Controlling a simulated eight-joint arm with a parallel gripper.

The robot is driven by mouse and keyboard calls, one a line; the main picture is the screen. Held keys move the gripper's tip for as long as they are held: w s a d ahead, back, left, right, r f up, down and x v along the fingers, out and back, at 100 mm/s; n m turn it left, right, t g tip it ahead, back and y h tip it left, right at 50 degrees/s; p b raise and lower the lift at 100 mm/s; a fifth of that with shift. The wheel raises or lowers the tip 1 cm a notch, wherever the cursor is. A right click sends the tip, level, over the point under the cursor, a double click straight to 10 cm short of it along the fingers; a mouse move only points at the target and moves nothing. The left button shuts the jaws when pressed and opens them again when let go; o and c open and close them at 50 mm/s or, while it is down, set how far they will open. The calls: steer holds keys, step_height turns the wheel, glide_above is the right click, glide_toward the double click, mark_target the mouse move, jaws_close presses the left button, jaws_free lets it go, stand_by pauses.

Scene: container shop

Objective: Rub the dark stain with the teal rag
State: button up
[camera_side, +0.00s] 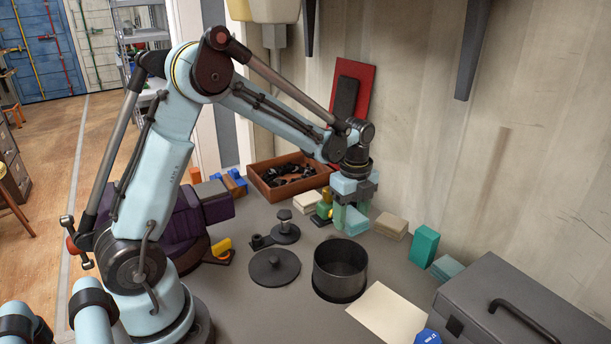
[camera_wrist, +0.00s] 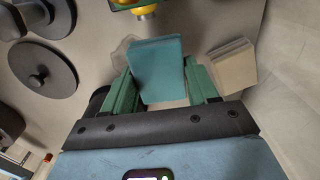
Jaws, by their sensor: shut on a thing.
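My gripper (camera_side: 352,218) points down over the worktop and is shut on the teal rag (camera_side: 355,222), near the back wall. In the wrist view the rag (camera_wrist: 157,68) is a flat teal pad between the two green fingers of my gripper (camera_wrist: 162,92). A faint greyish patch (camera_wrist: 121,50), possibly the stain, shows at the rag's left edge; the rag and left finger hide part of it. I cannot tell whether the rag touches the worktop. The stain cannot be made out in the side view.
A beige stack (camera_side: 391,226), a teal block (camera_side: 424,246) and a folded pale-teal stack (camera_side: 446,268) lie right of my gripper. A black pot (camera_side: 340,281) and round lid (camera_side: 273,270) stand in front. A wooden tray (camera_side: 262,186) is behind left, a grey toolbox (camera_side: 500,285) at right.

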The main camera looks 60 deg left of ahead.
mark_target(349, 216)
steer(key=shift+r, duration=2.2)
steer(key=shift+f, duration=0.15)
steer(key=shift+f, duration=3.7)
steer(key=shift+s+r, duration=0.1)
steer(key=shift+s, duration=0.2)
steer(key=shift+c, duration=0.3)
steer(key=shift+s+f, duration=0.35)
steer(key=shift+s, duration=0.4)
steer(key=shift+s+r, duration=0.15)
steer(key=shift+s, duration=2.55)
steer(key=shift+w, duration=3.85)
steer(key=shift+s+r, duration=0.1)
steer(key=shift+r, duration=3.85)
